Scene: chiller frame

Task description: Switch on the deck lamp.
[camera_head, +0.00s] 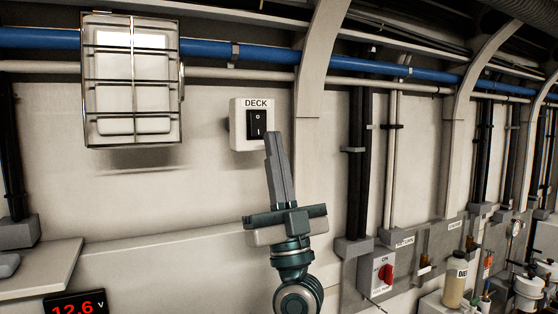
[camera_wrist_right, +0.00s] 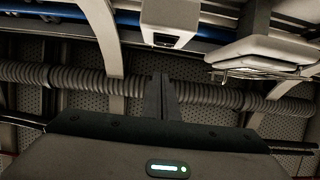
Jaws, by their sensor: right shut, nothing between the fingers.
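The DECK switch (camera_head: 257,125) is a black rocker marked O above and I below, in a white box (camera_head: 238,137) on the wall. I cannot tell which half is pressed in. A caged lamp (camera_head: 131,80) with a pale panel hangs to its left; whether it is lit is unclear. My right gripper (camera_head: 273,137) is shut and empty, its fingers pointing up, with the tips just right of and below the rocker. Contact cannot be told. In the right wrist view the tips (camera_wrist_right: 161,77) show below the white box (camera_wrist_right: 170,22). My left gripper is out of view.
Blue pipe (camera_head: 210,49) runs along the wall above the switch. A curved rib (camera_head: 310,90) stands close to its right. A red rotary knob (camera_head: 386,275), a bottle (camera_head: 455,280) and other fittings are at lower right. A red 12.6 V display (camera_head: 76,306) is at lower left.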

